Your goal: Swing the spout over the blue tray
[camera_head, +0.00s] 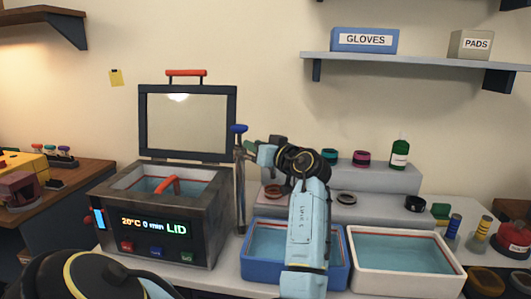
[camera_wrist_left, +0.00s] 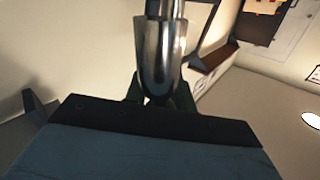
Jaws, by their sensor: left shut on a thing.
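The tap stands as a slim metal post with a blue knob on top (camera_head: 239,129), between the dark cleaner box and the blue tray. The blue tray (camera_head: 262,277) holds pale liquid and sits at the front of the bench. My left gripper (camera_head: 252,149) is shut on the spout near the top of the post, behind and above the tray's left side. The left wrist view shows the shiny metal spout (camera_wrist_left: 160,65) between the fingers. The spout's outlet is hard to make out in the head view. My left arm covers part of the tray. My right gripper is not seen.
The dark cleaner box (camera_head: 206,235) with its lid raised (camera_head: 187,120) stands left of the tap. A white tray (camera_head: 402,289) sits right of the blue tray. A grey stepped stand (camera_head: 385,181) behind holds jars, rings and a green bottle (camera_head: 400,154).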

